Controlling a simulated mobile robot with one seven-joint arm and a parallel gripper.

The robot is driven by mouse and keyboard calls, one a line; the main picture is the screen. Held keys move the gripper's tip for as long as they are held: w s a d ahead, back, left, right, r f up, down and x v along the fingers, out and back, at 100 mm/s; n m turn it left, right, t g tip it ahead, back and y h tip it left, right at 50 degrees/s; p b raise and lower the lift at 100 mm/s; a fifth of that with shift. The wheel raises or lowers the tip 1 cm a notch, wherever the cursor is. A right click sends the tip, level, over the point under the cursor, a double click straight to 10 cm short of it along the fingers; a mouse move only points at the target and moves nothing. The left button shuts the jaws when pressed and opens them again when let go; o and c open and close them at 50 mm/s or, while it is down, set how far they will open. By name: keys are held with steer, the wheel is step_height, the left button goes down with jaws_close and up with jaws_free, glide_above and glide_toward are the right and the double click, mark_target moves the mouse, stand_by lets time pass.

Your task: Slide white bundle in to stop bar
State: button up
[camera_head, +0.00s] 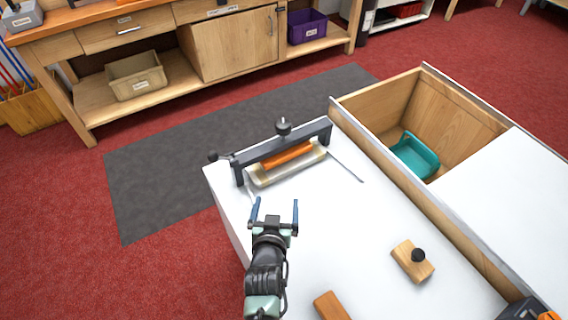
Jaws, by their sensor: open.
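A dark grey clamp frame (283,148) with a knob on top spans the far left end of the white bench. Under it lies an orange bar (288,155). A pale, cream-white flat piece (291,172), which looks like the white bundle, lies along the front of the orange bar. Its back part is hidden by the frame and bar. I cannot tell which part is the stop bar. My gripper (274,208), with blue fingers, is open and empty. In the picture it is just below the pale piece, apart from it.
A wooden block with a black knob (413,261) sits on the bench at right, and another wooden block (331,306) at the bottom edge. A thin dark rod (345,167) lies right of the frame. Beyond, a wooden bin holds a teal tray (414,156). The middle bench is clear.

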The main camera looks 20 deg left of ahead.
steer(key=shift+b+x, duration=0.35)
steer(key=shift+x, duration=0.55)
steer(key=shift+s+r, duration=0.1)
steer(key=p+v, duration=0.7)
steer(key=v, duration=0.3)
